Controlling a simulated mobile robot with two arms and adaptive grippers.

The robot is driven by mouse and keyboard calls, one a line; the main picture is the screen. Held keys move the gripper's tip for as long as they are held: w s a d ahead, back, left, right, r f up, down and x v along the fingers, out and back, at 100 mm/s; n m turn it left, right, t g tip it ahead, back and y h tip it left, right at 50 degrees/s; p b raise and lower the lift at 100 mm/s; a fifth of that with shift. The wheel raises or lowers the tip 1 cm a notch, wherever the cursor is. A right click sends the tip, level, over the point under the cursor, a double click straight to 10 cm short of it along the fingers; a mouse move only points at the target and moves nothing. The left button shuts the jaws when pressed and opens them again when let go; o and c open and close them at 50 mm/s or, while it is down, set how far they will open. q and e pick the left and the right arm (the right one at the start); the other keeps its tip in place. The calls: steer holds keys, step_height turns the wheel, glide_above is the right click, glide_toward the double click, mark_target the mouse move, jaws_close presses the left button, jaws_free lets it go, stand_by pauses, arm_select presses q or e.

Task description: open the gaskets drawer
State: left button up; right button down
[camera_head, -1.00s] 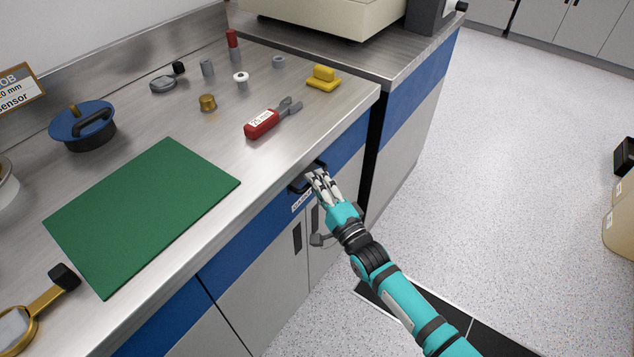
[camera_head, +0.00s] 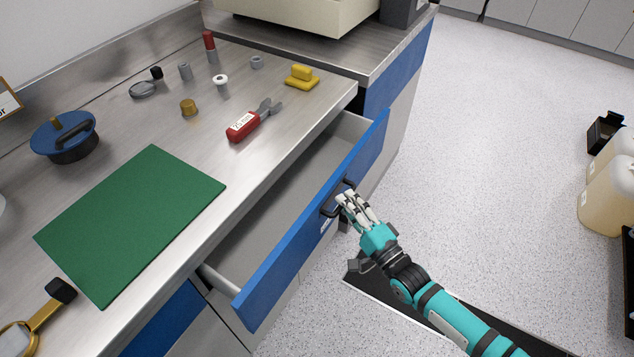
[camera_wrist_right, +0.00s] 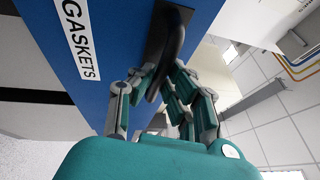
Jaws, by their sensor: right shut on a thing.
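The gaskets drawer (camera_head: 262,277) has a blue front and stands pulled out from under the steel counter. Its grey inside is visible and looks empty in the part that shows. In the right wrist view the blue front carries a white label (camera_wrist_right: 76,38) reading GASKETS. My right gripper (camera_head: 346,203) is shut on the dark drawer handle (camera_wrist_right: 172,52), with its fingers around the bar. The fingers (camera_wrist_right: 163,92) hide part of the handle. My left gripper is not in view.
The counter holds a green mat (camera_head: 130,222), a red-handled tool (camera_head: 243,126), a yellow block (camera_head: 302,78), a blue lidded pot (camera_head: 64,137) and several small parts. Open speckled floor (camera_head: 500,160) lies to the right. Pale jugs (camera_head: 608,195) stand at the far right.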

steer(key=s+d+p, duration=0.1)
steer(key=s+d, duration=0.9)
steer(key=d, duration=0.4)
steer(key=shift+s+d+f, duration=0.15)
steer(key=shift+s+f, duration=0.05)
steer(key=shift+s, duration=0.1)
steer(key=c, duration=1.4)
jaws_free()
steer(key=shift+w+r, duration=0.1)
steer(key=shift+o, duration=0.2)
steer(key=v, duration=1.2)
